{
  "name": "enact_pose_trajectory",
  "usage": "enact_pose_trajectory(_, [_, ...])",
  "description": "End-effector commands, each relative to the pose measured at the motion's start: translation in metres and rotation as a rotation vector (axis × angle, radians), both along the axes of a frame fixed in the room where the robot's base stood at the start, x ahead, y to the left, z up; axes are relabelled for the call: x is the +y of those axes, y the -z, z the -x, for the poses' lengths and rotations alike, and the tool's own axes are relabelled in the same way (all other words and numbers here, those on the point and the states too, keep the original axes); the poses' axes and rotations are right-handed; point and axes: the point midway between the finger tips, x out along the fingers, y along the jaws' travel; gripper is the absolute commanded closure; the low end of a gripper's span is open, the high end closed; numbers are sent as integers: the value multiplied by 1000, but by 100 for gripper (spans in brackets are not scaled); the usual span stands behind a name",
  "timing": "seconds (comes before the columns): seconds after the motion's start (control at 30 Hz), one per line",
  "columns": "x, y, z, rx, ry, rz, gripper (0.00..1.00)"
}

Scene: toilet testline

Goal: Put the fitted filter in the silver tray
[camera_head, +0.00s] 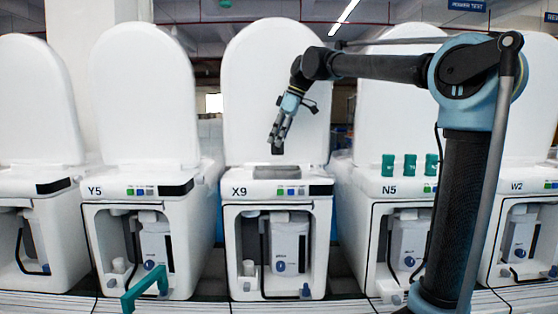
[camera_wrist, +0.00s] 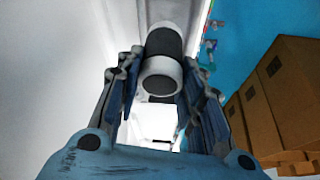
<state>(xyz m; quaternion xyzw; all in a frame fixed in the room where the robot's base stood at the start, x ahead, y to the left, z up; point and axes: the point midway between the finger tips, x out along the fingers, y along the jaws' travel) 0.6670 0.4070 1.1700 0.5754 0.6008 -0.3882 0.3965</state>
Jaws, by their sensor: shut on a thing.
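My gripper (camera_head: 280,132) is above the unit marked X9 (camera_head: 276,191), in front of its raised lid. Its fingers are shut on a short cylinder (camera_wrist: 163,65) with a dark middle and white ends, likely the filter. In the wrist view the cylinder sits between the two fingers. In the head view the dark end of the held cylinder (camera_head: 277,149) shows just below the fingertips, apart from the top of the unit.
Units marked Y5 (camera_head: 145,190) and N5 (camera_head: 400,188) stand on either side with lids raised. A teal handle (camera_head: 146,288) is at the front left. Brown boxes (camera_wrist: 280,95) show at right in the wrist view.

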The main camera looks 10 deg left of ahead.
Motion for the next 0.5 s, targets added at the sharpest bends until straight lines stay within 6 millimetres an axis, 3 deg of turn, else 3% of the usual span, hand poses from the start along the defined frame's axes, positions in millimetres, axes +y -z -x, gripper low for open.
enact_pose_trajectory(0.27, [3, 20, 2, 0, -5, 0, 90])
enact_pose_trajectory(0.5, [3, 51, 3, 0, -6, 0, 90])
